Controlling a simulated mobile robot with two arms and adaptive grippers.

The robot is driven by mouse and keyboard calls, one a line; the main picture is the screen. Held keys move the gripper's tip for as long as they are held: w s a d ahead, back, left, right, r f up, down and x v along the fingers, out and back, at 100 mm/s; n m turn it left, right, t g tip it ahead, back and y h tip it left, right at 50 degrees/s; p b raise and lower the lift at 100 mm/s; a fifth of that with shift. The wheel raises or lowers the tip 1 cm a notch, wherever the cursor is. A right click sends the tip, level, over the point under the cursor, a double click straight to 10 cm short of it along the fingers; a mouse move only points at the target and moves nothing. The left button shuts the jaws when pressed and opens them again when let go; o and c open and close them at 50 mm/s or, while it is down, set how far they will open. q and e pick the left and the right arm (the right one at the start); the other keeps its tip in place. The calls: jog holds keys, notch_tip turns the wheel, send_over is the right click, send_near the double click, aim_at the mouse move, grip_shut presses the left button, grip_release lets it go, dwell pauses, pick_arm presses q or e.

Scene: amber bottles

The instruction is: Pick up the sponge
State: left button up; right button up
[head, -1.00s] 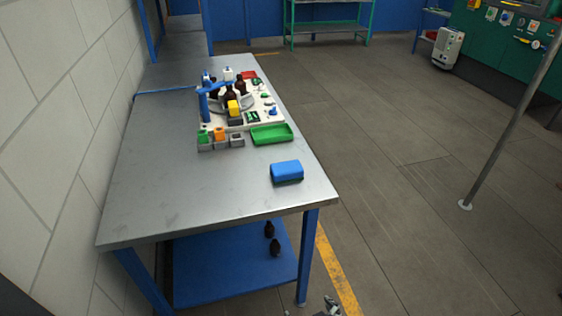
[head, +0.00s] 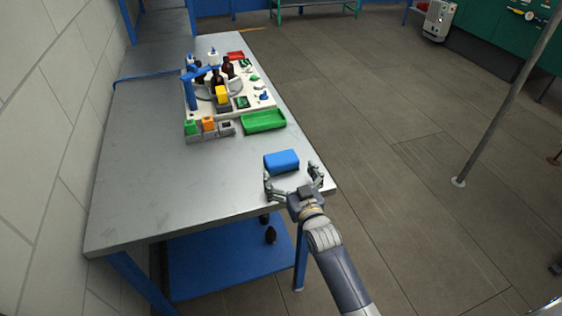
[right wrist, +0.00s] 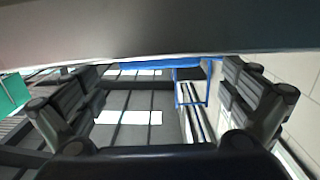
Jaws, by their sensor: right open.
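The sponge is a blue block (head: 281,161) lying flat on the metal table near its front right corner in the head view. My right gripper (head: 291,174) is open, its two fingers spread, just in front of the sponge on the near side. I cannot tell whether either finger touches the sponge. In the right wrist view my right gripper (right wrist: 160,95) shows its fingers wide apart with nothing between them. I cannot make out the sponge there. My left gripper is in neither view.
The metal table (head: 135,180) is bare at its left and front. A green tray (head: 264,122) stands behind the sponge, near a white board (head: 262,98) with brown bottles and a yellow block. A tiled wall (head: 45,130) borders the left side.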

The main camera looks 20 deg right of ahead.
aim_at(284, 166)
jog(key=shift+w+a+f, duration=0.1)
jog(key=shift+w+f, duration=0.05)
jog(key=shift+w, duration=0.75)
jog(key=shift+w+d+f, duration=0.1)
jog(key=shift+w+f, duration=0.1)
jog(key=shift+w, duration=0.7)
jog(key=shift+w+a+f, duration=0.1)
jog(key=shift+w+f, duration=0.05)
jog(key=shift+w, duration=0.75)
jog(key=c, duration=0.9)
jog(key=shift+o, duration=0.2)
jog(key=shift+r, duration=0.15)
